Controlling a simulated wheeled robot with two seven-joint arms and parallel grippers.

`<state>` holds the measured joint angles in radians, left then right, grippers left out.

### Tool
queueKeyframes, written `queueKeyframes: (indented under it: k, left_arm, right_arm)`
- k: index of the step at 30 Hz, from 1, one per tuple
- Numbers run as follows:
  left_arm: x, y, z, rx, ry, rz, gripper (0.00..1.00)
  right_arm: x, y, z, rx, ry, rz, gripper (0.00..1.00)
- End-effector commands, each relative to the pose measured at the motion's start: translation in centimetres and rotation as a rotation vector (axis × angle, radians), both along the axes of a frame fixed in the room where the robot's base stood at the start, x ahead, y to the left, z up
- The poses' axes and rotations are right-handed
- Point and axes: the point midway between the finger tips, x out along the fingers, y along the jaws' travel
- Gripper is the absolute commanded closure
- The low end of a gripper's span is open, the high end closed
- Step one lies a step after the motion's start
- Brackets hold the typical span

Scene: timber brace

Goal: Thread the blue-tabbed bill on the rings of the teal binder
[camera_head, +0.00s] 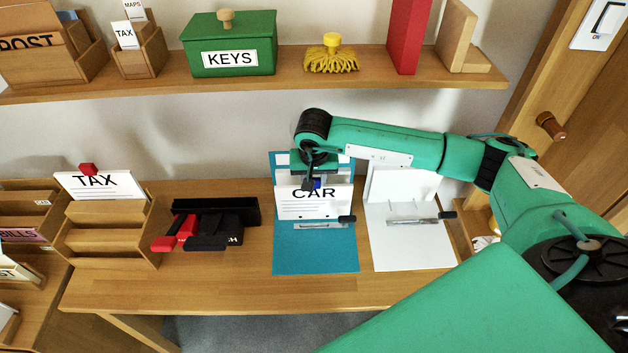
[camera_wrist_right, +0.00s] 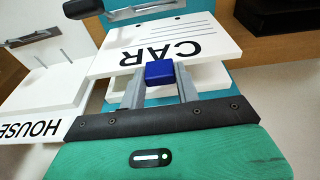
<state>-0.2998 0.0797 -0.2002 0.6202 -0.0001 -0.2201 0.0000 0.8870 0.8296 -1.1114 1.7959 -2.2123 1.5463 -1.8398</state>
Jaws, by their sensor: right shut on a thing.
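The blue-tabbed bill (camera_head: 305,208) is a white sheet marked CAR, standing tilted over the upper part of the open teal binder (camera_head: 315,260). My right gripper (camera_head: 314,184) is shut on its blue tab (camera_wrist_right: 159,72). In the right wrist view, two dark holes show near the far edge of the bill (camera_wrist_right: 200,42). The binder's metal ring bar (camera_head: 320,226) with a black lever lies just in front of the bill's lower edge. I cannot tell whether the rings pass through the holes. My left gripper is not in view.
A white binder (camera_head: 410,250) lies open to the right, with HOUSE lettering in the wrist view. A black and red hole punch (camera_head: 215,228) stands to the left, beside a wooden sorter (camera_head: 105,240) with a TAX sheet. A shelf (camera_head: 280,88) runs above the desk.

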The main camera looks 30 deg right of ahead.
Motion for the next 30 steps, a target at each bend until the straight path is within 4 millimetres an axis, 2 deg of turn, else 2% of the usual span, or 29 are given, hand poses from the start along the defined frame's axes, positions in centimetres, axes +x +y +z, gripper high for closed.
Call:
queueKeyframes:
  k: [30]
  left_arm:
    - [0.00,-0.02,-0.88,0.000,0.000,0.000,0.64]
  right_arm:
    - [1.09,-0.49,0.01,0.000,-0.001,0.000,1.00]
